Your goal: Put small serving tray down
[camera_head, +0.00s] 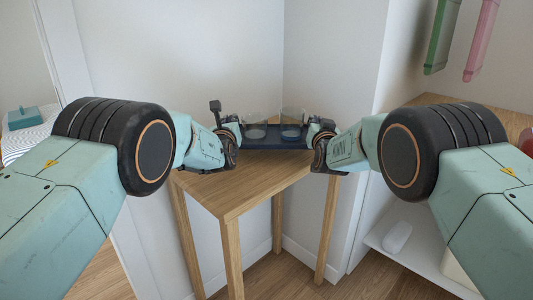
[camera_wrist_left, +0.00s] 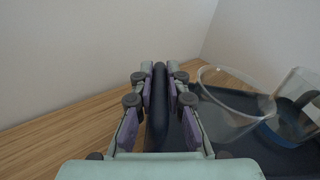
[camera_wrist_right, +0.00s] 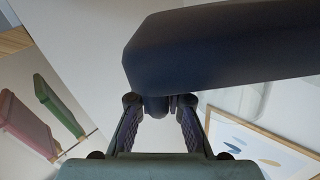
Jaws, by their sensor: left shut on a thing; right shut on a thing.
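The small serving tray (camera_head: 275,144) is dark navy and carries two clear glasses, one on the left (camera_head: 255,128) and one on the right (camera_head: 292,126). My left gripper (camera_head: 236,130) is shut on its left end; the left wrist view shows the fingers (camera_wrist_left: 160,100) around a dark rim or handle. My right gripper (camera_head: 318,132) is shut on its right end, and the tray fills the upper part of the right wrist view (camera_wrist_right: 225,50). The tray is over the back of the wooden table (camera_head: 240,190). I cannot tell whether it touches the top.
The table stands in a wall corner, its front part bare. A wooden counter (camera_head: 430,99) with a white shelf (camera_head: 415,255) below stands at the right. Green (camera_head: 442,35) and pink (camera_head: 481,40) boards hang above it. A teal box (camera_head: 23,117) is far left.

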